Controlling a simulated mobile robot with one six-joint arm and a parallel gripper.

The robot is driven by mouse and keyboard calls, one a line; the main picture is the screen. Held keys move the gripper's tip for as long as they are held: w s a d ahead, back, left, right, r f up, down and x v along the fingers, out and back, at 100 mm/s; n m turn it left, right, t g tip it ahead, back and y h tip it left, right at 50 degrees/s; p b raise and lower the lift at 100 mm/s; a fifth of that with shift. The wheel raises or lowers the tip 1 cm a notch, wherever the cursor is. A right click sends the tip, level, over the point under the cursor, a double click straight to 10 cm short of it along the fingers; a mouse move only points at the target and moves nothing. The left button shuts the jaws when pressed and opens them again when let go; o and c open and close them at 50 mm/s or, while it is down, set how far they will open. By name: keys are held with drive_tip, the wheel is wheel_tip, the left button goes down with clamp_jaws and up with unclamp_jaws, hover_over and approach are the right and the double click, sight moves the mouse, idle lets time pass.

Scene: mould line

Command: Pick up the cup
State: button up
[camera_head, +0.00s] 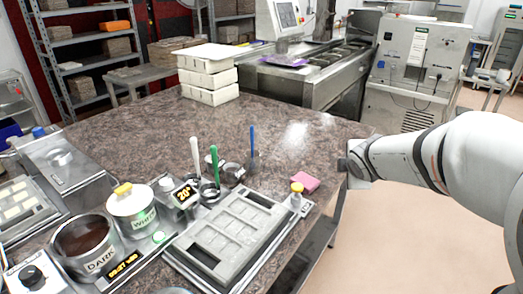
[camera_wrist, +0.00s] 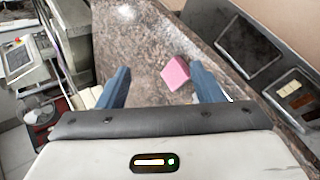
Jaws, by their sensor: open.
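Several small round cup-like containers stand on the stone counter in the head view. One dark one (camera_head: 232,172) is behind the tray, another (camera_head: 209,193) is by the green-handled tool, and a third (camera_head: 212,160) lies farther back. I cannot tell which is the task's cup. No cup is clear in the wrist view.
A pink block (camera_head: 306,184) lies on the counter (camera_head: 130,105), also in the wrist view (camera_wrist: 176,74). Upright white, green (camera_head: 215,166) and blue (camera_head: 252,141) handles rise among the cups. A grey mould tray (camera_head: 226,238), pots and stacked white boxes (camera_head: 208,82) surround clear counter.

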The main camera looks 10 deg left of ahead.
drive_tip(key=w+a+f+n+t+y, duration=0.15)
drive_tip(key=w+a+n+y, duration=0.25)
drive_tip(key=w+a+n, duration=0.55)
drive_tip(key=n+g+y, duration=0.6)
drive_tip(key=n+y, duration=0.2)
drive_tip(key=n, duration=1.2)
approach(227, 169)
drive_tip(key=shift+n, duration=0.25)
drive_tip(key=p+x, duration=0.2)
drive_tip(key=x, duration=0.4)
drive_tip(key=shift+w+a+f, duration=0.1)
drive_tip(key=shift+w+a, duration=0.05)
drive_tip(key=shift+a, duration=0.2)
drive_tip(key=shift+w+a+f, duration=0.15)
drive_tip(key=shift+a, duration=0.15)
drive_tip(key=c, duration=0.7)
